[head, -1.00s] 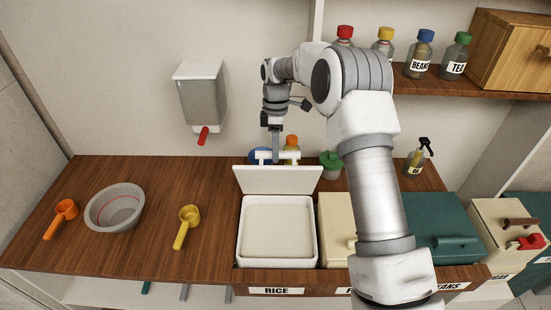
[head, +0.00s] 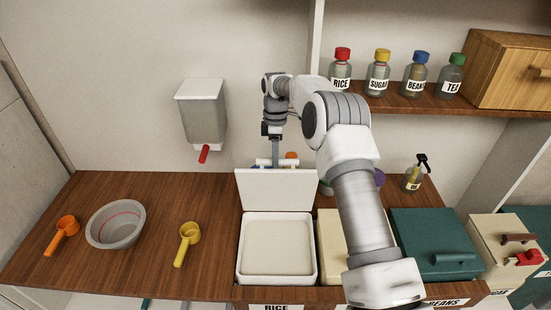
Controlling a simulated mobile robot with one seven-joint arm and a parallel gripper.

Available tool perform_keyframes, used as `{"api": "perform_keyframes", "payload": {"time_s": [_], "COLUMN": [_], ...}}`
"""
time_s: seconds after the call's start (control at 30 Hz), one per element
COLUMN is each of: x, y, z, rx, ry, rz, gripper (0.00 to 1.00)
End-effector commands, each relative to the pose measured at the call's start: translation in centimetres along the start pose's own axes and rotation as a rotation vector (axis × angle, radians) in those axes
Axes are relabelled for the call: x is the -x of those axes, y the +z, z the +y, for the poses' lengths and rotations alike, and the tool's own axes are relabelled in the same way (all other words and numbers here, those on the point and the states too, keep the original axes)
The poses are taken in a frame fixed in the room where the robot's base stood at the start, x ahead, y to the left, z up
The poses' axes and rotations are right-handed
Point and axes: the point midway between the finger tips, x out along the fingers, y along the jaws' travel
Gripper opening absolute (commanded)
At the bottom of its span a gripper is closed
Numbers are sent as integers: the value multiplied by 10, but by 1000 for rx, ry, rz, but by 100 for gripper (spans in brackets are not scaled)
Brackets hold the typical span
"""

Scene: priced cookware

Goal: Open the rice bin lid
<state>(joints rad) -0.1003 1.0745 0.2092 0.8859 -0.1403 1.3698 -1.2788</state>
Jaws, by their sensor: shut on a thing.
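The rice bin (head: 241,262) is a white open box with pale contents, set in the counter above a RICE label (head: 277,308). Its white lid (head: 275,191) is raised along the back edge of the bin and stands nearly upright. The bin's mouth is uncovered. My gripper (head: 275,157) is behind the top of the lid, pointing down, shut on the white lid handle (head: 263,161). The fingertips are partly hidden behind the lid.
A yellow scoop (head: 188,243), grey bowl (head: 116,225) and orange scoop (head: 63,234) lie to the left. A wall dispenser (head: 203,115) hangs behind. A cream bin (head: 330,240) and teal bin (head: 430,240) stand right. My arm hides part of the counter.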

Motion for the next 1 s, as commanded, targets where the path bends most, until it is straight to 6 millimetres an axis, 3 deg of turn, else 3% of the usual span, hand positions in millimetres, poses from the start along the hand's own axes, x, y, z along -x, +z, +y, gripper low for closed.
{"api": "perform_keyframes", "payload": {"time_s": [0.07,0.1,0.27,0.67,1.0], "x": [-10,-10,-8,3,64], "y": [2,2,2,0,0], "z": [-2,-2,-1,0,0], "rx": [-1,-1,-1,0,0], "ry": [-14,-14,-12,-5,-4], "rz": [-7,-7,-5,-2,-1], "gripper": [0,32,60,60,60]}}
